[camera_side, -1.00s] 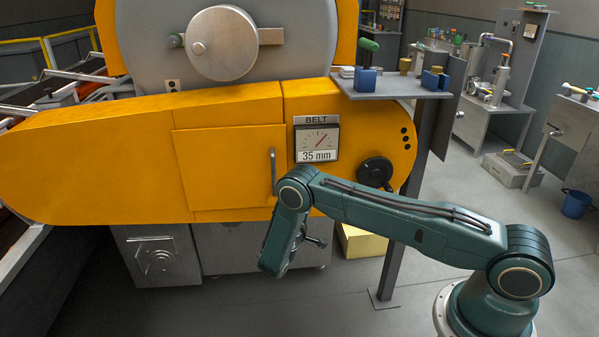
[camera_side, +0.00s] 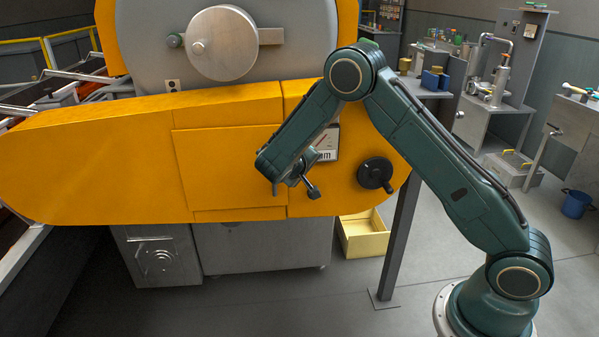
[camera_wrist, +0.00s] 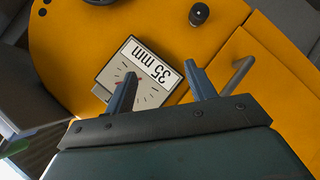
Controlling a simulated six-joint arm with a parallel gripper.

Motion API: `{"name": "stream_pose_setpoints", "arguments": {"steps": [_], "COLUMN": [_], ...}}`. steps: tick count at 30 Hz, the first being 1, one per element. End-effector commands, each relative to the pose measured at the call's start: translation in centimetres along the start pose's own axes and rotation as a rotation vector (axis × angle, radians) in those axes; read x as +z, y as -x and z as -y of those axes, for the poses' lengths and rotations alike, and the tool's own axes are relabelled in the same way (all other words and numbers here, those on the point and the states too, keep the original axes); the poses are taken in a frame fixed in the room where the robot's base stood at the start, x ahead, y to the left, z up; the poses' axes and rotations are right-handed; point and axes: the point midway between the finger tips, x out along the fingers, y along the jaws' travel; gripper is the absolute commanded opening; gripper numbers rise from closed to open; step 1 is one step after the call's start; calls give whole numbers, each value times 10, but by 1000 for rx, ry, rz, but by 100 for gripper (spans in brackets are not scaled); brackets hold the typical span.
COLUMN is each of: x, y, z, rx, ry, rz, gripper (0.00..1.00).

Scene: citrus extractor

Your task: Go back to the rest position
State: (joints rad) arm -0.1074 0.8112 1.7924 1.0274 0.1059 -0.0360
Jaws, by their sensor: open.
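My gripper (camera_side: 300,180) is in front of the yellow belt housing in the side view, at the end of my raised, bent arm. In the wrist view its two fingers (camera_wrist: 160,87) stand apart with nothing between them. The belt gauge (camera_wrist: 150,72) lies beyond the fingers, upside down in that view, and reads 35 mm.
The yellow housing (camera_side: 100,160) fills the left and middle. A black handwheel (camera_side: 376,174) is right of my gripper. A small shelf (camera_side: 430,92) on a grey post holds blue blocks (camera_side: 436,78). A yellow bin (camera_side: 364,236) stands on the floor. Floor (camera_side: 250,305) in front is clear.

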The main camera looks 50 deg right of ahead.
Motion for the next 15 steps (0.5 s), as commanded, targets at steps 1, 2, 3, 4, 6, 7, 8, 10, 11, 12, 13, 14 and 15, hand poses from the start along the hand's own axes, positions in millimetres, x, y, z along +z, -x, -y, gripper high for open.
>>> {"name": "stream_pose_setpoints", "arguments": {"steps": [1,2,3,4,6,7,8,10,11,12,13,14,15], "x": [-2,-2,-2,-2,-1,-1,0,2,2,4,5,6,9], "y": [8,12,18,23,33,38,42,53,58,64,69,74,81], "z": [-9,-13,-18,-22,-31,-34,-38,-46,-50,-54,-58,-61,-66], "rx": [-25,-41,-62,-78,-115,-132,-147,-184,-201,-223,-239,-255,-277], "ry": [-22,-32,-45,-54,-74,-82,-91,-107,-115,-123,-130,-136,-143], "rz": [6,12,19,24,35,40,43,53,56,61,63,66,70], "gripper": [55,55,55,55,55,55,55,55,55,55,55,55,55]}}
